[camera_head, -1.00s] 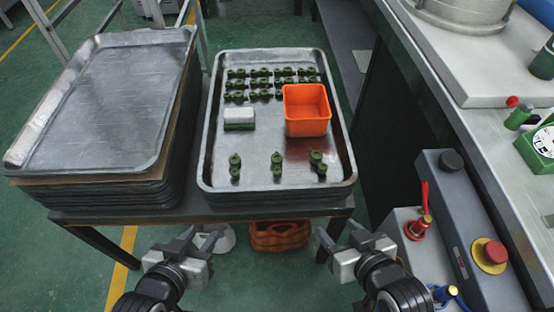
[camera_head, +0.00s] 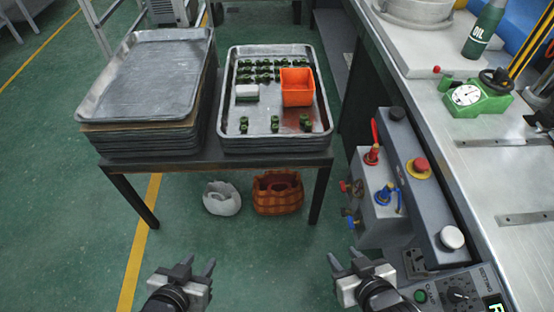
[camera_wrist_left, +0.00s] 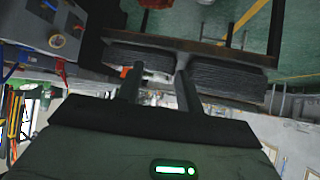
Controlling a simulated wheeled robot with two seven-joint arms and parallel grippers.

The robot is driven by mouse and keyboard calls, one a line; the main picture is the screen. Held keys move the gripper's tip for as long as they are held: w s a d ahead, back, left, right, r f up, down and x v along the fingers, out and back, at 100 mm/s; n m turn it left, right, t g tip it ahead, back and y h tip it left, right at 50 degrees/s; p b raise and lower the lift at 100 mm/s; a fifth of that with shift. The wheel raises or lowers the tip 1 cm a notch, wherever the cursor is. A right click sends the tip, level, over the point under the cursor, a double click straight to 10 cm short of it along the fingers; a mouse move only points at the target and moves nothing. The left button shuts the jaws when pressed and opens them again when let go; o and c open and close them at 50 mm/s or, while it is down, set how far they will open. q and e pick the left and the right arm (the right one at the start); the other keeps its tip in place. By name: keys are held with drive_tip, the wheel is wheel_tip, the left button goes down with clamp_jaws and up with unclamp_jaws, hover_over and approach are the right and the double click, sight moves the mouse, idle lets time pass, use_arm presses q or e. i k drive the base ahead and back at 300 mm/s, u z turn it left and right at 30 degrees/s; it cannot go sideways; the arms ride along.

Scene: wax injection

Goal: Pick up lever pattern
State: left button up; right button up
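Several small dark green lever patterns stand on the metal tray (camera_head: 229,137) on the table. Rows of them (camera_head: 260,70) fill the back of the tray. A few more (camera_head: 274,124) stand apart along its front. My left gripper (camera_head: 198,267) is open and empty, low in the head view, well short of the table. Its two fingers (camera_wrist_left: 155,85) show apart in the left wrist view with nothing between them. My right gripper (camera_head: 347,262) is open and empty, near the control panel.
An orange bin (camera_head: 297,88) and a white-and-green block (camera_head: 246,93) sit in the tray. A stack of empty trays (camera_head: 155,85) stands to its left. A machine with red and blue valves (camera_head: 378,190) stands at right. The floor before the table is clear.

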sight(275, 119)
drive_tip(key=u, duration=0.25)
drive_tip(key=k, duration=0.2)
drive_tip(key=z, duration=0.35)
drive_tip(key=i, duration=1.3)
drive_tip(key=u, duration=1.15)
